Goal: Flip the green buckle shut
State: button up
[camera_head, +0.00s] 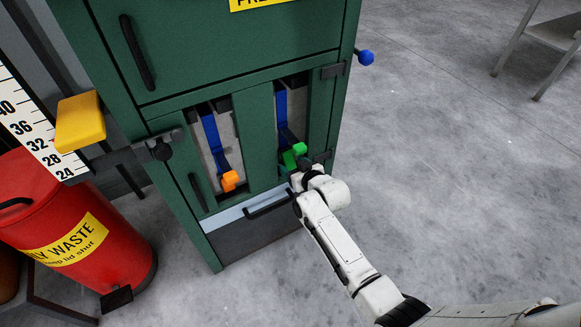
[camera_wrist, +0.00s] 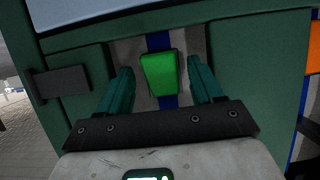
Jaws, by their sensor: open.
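The green buckle (camera_head: 290,160) is on a blue strap (camera_head: 282,108) in the right-hand opening of the green cabinet. In the head view it looks raised from the panel behind it; its exact angle is hard to tell. In the wrist view the green buckle (camera_wrist: 161,75) lies between the two teal fingers of my gripper (camera_wrist: 160,67). The fingers are open, with a visible gap on each side of the buckle. In the head view my arm's end is just right of and below the buckle, and the fingers are mostly hidden.
An orange buckle (camera_head: 230,181) hangs on another blue strap in the left opening. The green cabinet (camera_head: 205,60) has a dark handle bar (camera_head: 268,204) below the openings and a blue knob (camera_head: 366,57) at right. A red waste bin (camera_head: 60,220) stands left.

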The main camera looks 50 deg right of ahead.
aim_at(291, 167)
jog(key=shift+x, duration=0.95)
jog(key=c, duration=1)
jog(key=shift+o, duration=0.2)
jog(key=shift+f+b, duration=0.35)
jog(key=shift+b, duration=0.45)
jog(key=shift+w+f+t+b, duration=0.2)
jog(key=shift+t+b, duration=0.4)
jog(key=shift+b, duration=0.6)
jog(key=t+b, duration=0.1)
jog(key=b, duration=0.2)
jog(key=t+b, duration=0.1)
jog(key=b, duration=0.2)
jog(key=shift+w+d+f+h+b, duration=0.1)
jog(key=shift+w+f+h+b, duration=0.15)
jog(key=shift+h+b, duration=0.15)
jog(key=shift+w+r+t+b, duration=0.1)
jog(key=shift+r+t+b, duration=0.25)
jog(key=shift+b, duration=0.8)
